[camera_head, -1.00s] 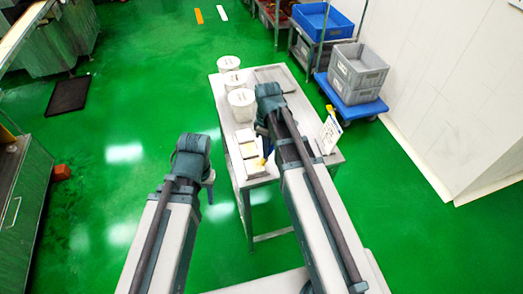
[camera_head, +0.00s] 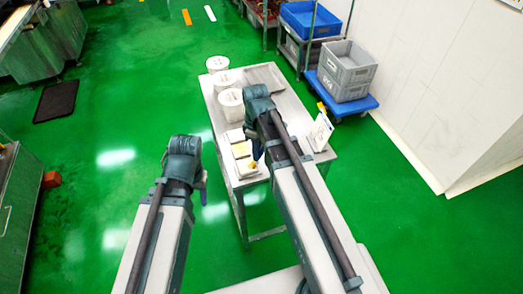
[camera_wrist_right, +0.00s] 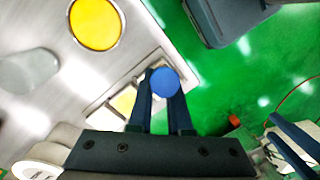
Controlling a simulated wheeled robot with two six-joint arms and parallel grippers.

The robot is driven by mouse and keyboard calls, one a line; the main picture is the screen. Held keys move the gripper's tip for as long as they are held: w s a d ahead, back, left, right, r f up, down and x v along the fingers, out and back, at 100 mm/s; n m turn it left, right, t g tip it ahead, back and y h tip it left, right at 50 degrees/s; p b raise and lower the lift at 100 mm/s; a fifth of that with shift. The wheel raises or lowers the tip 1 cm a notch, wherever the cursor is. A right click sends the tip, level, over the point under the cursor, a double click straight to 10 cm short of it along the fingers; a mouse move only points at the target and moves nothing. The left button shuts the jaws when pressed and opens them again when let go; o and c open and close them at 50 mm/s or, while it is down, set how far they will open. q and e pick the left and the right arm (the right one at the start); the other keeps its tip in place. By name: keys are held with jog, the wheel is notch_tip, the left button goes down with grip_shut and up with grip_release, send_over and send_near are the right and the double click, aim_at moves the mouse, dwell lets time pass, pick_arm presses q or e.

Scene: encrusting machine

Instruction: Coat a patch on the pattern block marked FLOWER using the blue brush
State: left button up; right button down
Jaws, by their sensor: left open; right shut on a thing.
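My right gripper (camera_wrist_right: 163,100) is shut on the blue brush (camera_wrist_right: 163,80), seen end-on as a blue disc in the right wrist view. In the head view the blue brush (camera_head: 257,150) shows under my right wrist, beside the pattern blocks (camera_head: 241,150). The blocks (camera_wrist_right: 122,102) also show in the right wrist view, pale with a yellowish patch, partly behind the fingers. I cannot read which is marked FLOWER, nor tell whether the bristles touch a block. My left gripper (camera_head: 203,182) is open and empty, left of the table over the floor.
Several white tubs (camera_head: 230,103) stand along the table's left side. A round yellow-filled dish (camera_wrist_right: 95,22) shows in the right wrist view. A white sign (camera_head: 320,132) stands on the right side of the table (camera_head: 290,105). Grey crates (camera_head: 346,66) sit beyond. Floor left of the table is clear.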

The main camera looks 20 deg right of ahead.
jog(key=shift+a, duration=0.9)
jog(key=shift+a, duration=1.75)
jog(key=shift+r, duration=0.15)
notch_tip(320, 180, up, 6)
jog(key=p, duration=0.6)
jog(key=shift+s, duration=0.1)
notch_tip(320, 180, up, 3)
jog(key=p, duration=0.3)
